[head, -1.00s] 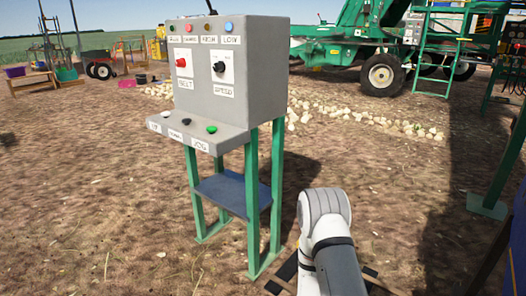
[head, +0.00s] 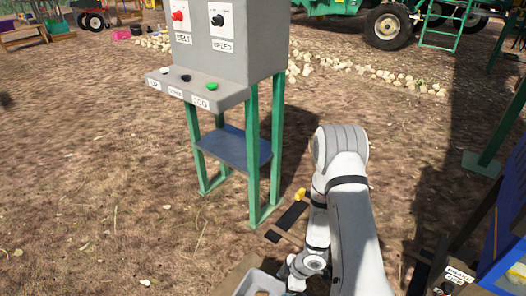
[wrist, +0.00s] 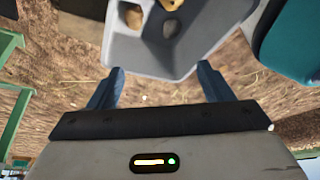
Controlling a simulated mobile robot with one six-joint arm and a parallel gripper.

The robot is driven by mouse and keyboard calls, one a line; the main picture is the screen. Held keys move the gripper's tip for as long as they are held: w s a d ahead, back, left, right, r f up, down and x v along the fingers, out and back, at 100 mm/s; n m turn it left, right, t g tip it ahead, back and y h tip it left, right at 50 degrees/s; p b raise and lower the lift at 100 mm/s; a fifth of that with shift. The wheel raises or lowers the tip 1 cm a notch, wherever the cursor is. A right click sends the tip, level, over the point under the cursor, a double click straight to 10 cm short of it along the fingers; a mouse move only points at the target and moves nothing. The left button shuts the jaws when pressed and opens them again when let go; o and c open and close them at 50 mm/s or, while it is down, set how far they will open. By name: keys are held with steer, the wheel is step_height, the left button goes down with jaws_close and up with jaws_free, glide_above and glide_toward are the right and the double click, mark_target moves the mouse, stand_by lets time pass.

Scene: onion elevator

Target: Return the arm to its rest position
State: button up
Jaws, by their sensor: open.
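My arm (head: 345,215) is folded at the lower middle of the head view, with its wrist low near the bottom edge. My gripper (wrist: 158,85) shows in the wrist view as two blue fingers set wide apart. In the head view the fingers are not clearly seen; a grey bin's rim (head: 248,283) shows beside my wrist at the bottom edge.
A grey control box (head: 225,50) with knobs and buttons stands on green legs (head: 253,165), left of my arm. A blue and yellow structure (head: 507,235) is at the right edge. Bare ground at left is clear.

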steer(key=shift+d+r, duration=0.25)
steer(key=shift+r, duration=0.2)
steer(key=w+d+r+m+t+h+p, duration=0.1)
steer(key=w+d+r+m+h+p, duration=0.25)
steer(key=r, duration=0.95)
steer(key=w+d+r+m+t+h+p, duration=0.15)
steer(key=d+r+p, duration=0.35)
steer(key=r, duration=0.8)
steer(key=w+d+r+m+t+h+p, duration=0.1)
steer(key=w+d+r+m+t+p, duration=0.15)
steer(key=r+p, duration=0.7)
steer(key=s+a+r+m+p, duration=0.1)
steer(key=s+r+m+p, duration=0.2)
steer(key=r, duration=0.9)
steer(key=s+a+r+m+g+p, duration=0.1)
steer(key=s+r+m+p, duration=0.3)
steer(key=s+r, duration=0.6)
steer(key=s+a+r+m+g+y+p, duration=0.1)
steer(key=s+r+m+p, duration=0.2)
steer(key=r, duration=1.1)
steer(key=s+p, duration=0.1)
steer(key=s, duration=0.2)
steer(key=shift+s, duration=0.3)
steer(key=shift+c, duration=0.4)
